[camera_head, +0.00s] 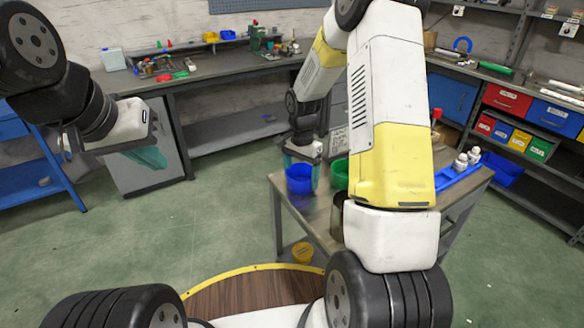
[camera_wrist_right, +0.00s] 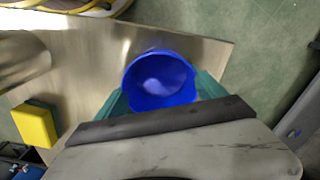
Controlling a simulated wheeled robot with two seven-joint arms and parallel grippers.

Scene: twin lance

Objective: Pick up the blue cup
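The blue cup (camera_head: 299,180) stands upright near the left edge of the metal work table in the head view. In the right wrist view I look into the open top of the blue cup (camera_wrist_right: 160,77). My right gripper (camera_head: 301,170) points down over it. Its teal fingers (camera_wrist_right: 163,97) lie on either side of the cup, close against it; whether they press on it I cannot tell. My left gripper (camera_head: 150,158) hangs in the air at the left, away from the cup, and its finger gap is not clear.
A blue tray (camera_head: 457,176) and white bottles (camera_head: 461,161) are at the table's right. The green floor at left is clear.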

